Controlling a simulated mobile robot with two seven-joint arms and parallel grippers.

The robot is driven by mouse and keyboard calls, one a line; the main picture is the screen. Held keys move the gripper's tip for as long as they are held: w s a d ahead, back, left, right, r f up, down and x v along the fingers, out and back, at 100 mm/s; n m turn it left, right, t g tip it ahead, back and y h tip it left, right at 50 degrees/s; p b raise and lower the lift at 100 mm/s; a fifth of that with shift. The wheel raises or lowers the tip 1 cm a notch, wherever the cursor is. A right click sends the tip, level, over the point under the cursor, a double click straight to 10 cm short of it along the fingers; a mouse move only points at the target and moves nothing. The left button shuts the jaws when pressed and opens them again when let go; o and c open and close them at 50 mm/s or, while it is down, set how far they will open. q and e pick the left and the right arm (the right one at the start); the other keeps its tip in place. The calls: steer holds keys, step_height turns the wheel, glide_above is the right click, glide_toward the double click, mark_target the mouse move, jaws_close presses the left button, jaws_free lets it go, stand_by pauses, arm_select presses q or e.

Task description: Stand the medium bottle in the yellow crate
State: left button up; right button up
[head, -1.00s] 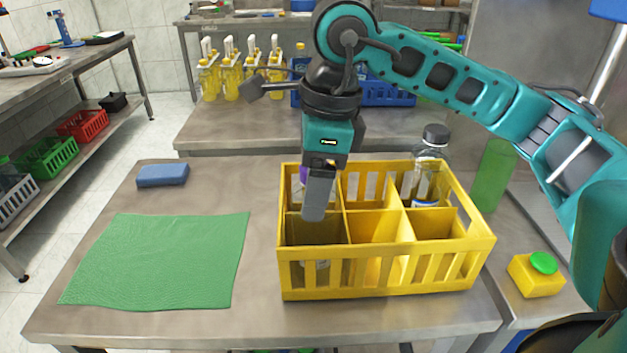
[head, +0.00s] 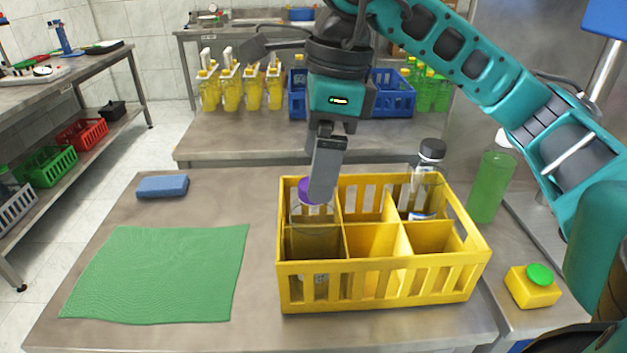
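The purple-capped bottle (head: 304,189), apparently the medium one, stands upright in the left part of the yellow crate (head: 385,290). Its clear body seems to be in the front-left compartment, and its pale label shows through the front slats. My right gripper (head: 323,196) points down above it. The near finger covers part of the cap and hides the other finger. The fingers sit higher along the cap than before while the bottle stays put, so they look open around it. My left gripper is out of view.
A dark-capped clear bottle (head: 428,178) stands in the crate's back-right compartment. A green bottle (head: 490,185) stands right of the crate, with a yellow, green-topped block (head: 533,288) nearby. A green cloth (head: 155,272) and blue sponge (head: 162,186) lie left. Table around the cloth is clear.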

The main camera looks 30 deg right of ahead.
steer(key=r, duration=0.3)
steer(key=r+p, duration=0.1)
steer(key=r, duration=0.1)
steer(key=shift+s+d+r, duration=0.2)
steer(key=shift+s+d, duration=0.05)
steer(key=shift+d, duration=0.1)
